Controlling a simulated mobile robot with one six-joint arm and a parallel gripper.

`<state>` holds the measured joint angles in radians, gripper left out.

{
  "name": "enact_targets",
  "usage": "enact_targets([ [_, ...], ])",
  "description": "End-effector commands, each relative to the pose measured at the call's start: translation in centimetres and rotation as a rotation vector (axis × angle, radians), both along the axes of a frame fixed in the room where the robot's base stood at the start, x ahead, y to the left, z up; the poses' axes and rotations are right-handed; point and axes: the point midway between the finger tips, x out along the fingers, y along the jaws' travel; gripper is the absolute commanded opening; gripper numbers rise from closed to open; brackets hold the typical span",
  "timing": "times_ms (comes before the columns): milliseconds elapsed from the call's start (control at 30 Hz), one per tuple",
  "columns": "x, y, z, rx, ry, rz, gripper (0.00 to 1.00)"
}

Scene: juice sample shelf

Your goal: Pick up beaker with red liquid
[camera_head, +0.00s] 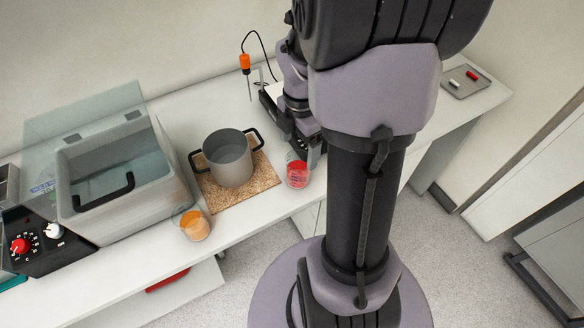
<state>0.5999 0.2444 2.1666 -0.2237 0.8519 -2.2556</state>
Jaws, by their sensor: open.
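The beaker with red liquid (297,174) stands upright near the front edge of the white counter, right of the cork mat. My gripper (306,150) is just behind and to the right of this beaker, partly overlapping its rim in the picture. My arm hides part of the gripper, and I cannot tell whether a finger touches the glass. The jaws are open. A second beaker, with orange liquid (194,225), stands further left near the front edge.
A grey pot (229,157) with black handles stands on the cork mat (240,192). A lidded grey water bath (118,175) is at the left. An orange probe (245,63) stands behind the pot. A small tray (462,90) lies at the far right.

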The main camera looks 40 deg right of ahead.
Motion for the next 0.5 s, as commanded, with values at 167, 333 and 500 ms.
enact_targets([
  [167,0.0,0.0,-4.3,0.001,0.001,0.000,0.86],
  [333,0.0,0.0,-5.7,0.000,0.000,0.000,0.86],
  [500,0.1,-0.2,-9.2,0.001,0.002,0.000,0.86],
])
